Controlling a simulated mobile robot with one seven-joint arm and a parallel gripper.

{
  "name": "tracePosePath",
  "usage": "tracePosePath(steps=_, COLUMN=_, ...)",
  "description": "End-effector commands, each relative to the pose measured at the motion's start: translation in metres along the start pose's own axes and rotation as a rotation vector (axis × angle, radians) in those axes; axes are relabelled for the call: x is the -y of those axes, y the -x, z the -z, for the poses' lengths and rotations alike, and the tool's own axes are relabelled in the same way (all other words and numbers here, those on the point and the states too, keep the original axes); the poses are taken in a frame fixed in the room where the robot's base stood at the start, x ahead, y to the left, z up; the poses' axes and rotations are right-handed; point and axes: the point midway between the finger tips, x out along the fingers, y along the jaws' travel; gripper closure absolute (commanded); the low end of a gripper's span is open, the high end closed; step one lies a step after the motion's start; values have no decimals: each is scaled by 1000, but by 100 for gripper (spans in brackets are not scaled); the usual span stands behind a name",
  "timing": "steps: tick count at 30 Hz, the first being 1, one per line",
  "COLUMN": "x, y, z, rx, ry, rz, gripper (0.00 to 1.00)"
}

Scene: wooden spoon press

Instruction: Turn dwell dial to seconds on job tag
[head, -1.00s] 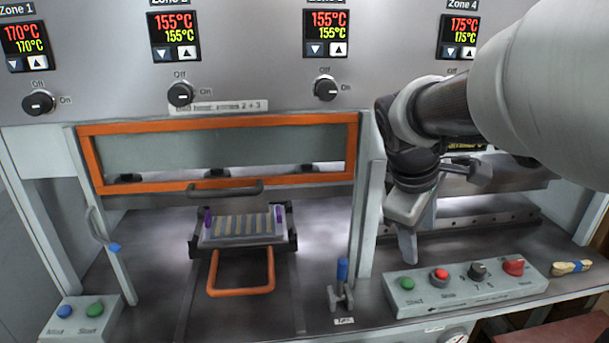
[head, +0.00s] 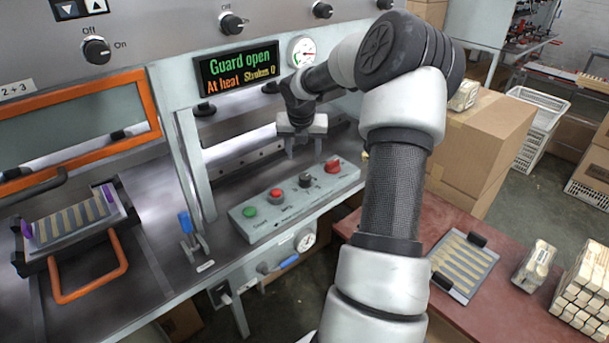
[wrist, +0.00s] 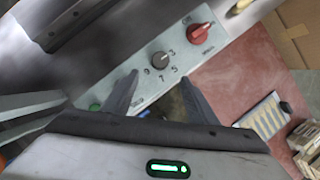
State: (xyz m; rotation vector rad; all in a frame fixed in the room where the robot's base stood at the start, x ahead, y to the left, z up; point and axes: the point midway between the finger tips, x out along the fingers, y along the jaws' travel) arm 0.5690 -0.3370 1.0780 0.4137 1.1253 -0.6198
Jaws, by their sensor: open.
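The dwell dial (head: 305,180) is a dark round knob on the pale control panel (head: 250,229). In the wrist view the dial (wrist: 159,59) has the digits 3, 5, 7 and 9 around it; I cannot tell exactly where its pointer aims. My gripper (head: 304,152) hangs above the panel near the dial, open and empty. In the wrist view my gripper's (wrist: 160,80) two fingers point towards the dial, one each side and short of it, apart from it. I cannot make out a job tag with readable seconds.
A red knob (head: 332,166) sits right of the dial; red (head: 276,194) and green (head: 250,211) buttons sit left. A blue-handled lever (head: 187,228) stands left of the panel. The display (head: 238,75) reads "Guard open". A red table (head: 395,265) holds a tray and wooden sticks.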

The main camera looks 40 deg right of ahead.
Motion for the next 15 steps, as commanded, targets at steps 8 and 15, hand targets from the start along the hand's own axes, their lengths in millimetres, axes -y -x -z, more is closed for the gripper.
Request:
tracePosePath(steps=8, x=0, y=-64, z=2, rx=-3, ry=-2, rz=0, gripper=47)
tracePosePath(steps=15, x=0, y=-110, z=2, rx=-1, ry=-2, rz=1, gripper=47)
